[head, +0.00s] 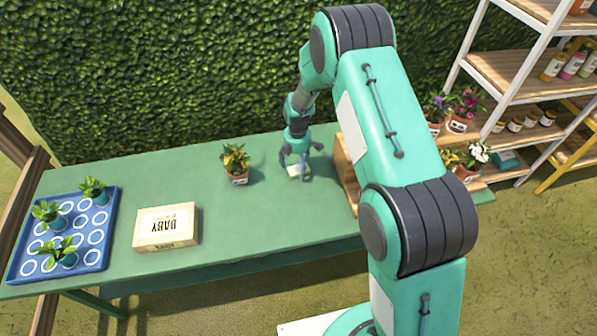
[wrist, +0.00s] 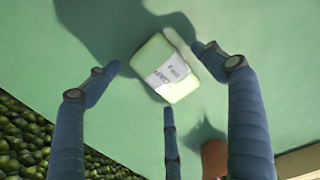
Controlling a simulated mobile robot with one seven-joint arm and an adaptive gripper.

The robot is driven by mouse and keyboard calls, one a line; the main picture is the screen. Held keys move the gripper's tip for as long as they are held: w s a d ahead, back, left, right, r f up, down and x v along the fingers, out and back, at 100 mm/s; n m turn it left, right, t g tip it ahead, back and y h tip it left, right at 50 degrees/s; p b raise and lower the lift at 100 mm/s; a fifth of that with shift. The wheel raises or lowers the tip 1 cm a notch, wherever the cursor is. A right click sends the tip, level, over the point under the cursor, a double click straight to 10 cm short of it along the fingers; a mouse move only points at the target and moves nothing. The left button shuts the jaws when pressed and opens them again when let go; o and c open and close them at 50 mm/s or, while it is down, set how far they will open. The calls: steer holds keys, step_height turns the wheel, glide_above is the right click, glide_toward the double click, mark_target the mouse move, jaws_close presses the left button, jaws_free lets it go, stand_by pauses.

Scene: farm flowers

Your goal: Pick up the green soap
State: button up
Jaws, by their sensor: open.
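The green soap (wrist: 152,52) is a pale green block with a white paper label. It lies on the green table (wrist: 262,35), between and just beyond my spread fingertips in the wrist view. My gripper (wrist: 158,76) has three blue fingers, open and empty, with no clear contact on the soap. In the head view my gripper (head: 295,158) hangs pointing down above the soap (head: 298,171), which is partly covered by the fingers.
A potted yellow-flowered plant (head: 237,164) stands left of my gripper. A wooden crate (head: 345,170) is close on the right. A cream box (head: 166,227) and a blue tray (head: 100,250) with several seedlings are farther left. The table between box and gripper is mostly clear.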

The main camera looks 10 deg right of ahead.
mark_target(297, 166)
steer(key=c, duration=1.4)
steer(key=shift+o, duration=0.2)
steer(key=shift+r, duration=0.15)
steer(key=shift+r, duration=0.5)
step_height(297, 166, up, 2)
steer(key=shift+r+p, duration=0.15)
steer(key=shift+p, duration=0.4)
steer(key=s, duration=0.5)
steer(key=s+r+p, duration=0.1)
steer(key=s, duration=0.4)
steer(key=s+p, duration=0.1)
steer(key=s, duration=0.5)
steer(key=shift+d+r, duration=0.2)
steer(key=shift+d, duration=0.2)
